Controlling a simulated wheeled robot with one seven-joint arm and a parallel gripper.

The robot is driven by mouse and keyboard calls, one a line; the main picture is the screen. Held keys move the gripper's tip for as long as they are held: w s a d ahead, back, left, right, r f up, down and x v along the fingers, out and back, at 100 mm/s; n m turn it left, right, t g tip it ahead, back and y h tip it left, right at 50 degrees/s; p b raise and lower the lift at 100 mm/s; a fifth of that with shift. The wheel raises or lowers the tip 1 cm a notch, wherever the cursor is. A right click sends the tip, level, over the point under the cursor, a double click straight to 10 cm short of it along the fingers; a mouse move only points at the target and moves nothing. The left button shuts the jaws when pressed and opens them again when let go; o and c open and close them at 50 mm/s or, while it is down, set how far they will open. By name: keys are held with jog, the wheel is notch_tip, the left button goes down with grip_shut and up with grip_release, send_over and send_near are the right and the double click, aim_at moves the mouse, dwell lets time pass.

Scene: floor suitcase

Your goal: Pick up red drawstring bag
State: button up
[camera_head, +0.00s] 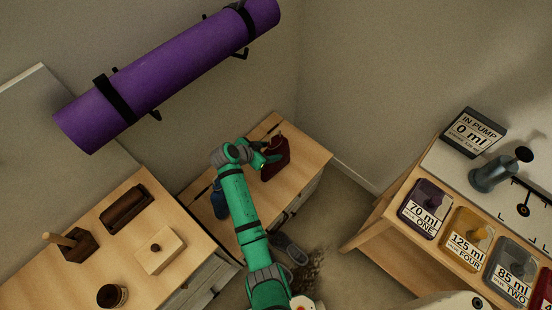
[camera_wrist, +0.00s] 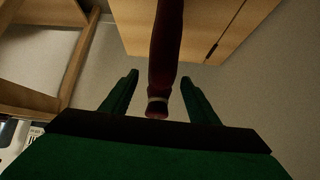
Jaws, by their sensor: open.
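The dark red drawstring bag (camera_head: 278,158) stands on a small wooden cabinet (camera_head: 306,158) in the middle of the head view. My green gripper (camera_head: 266,160) is beside it, on its left side, and overlaps it in the picture. In the wrist view the bag (camera_wrist: 165,45) reaches from the top edge down to a narrow neck with a pale band. My open gripper (camera_wrist: 160,79) has one finger on each side of the neck, with gaps visible. No grip on the bag shows.
A blue bottle (camera_head: 219,203) stands on the same cabinet, left of my arm. Shoes (camera_head: 291,248) lie on the floor. A purple rolled mat (camera_head: 165,75) hangs on the wall. A wooden counter (camera_head: 95,258) is left; a dispenser rack (camera_head: 392,212) is right.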

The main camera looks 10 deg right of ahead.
jog(key=shift+x, duration=2.6)
jog(key=shift+r, duration=0.1)
grip_shut()
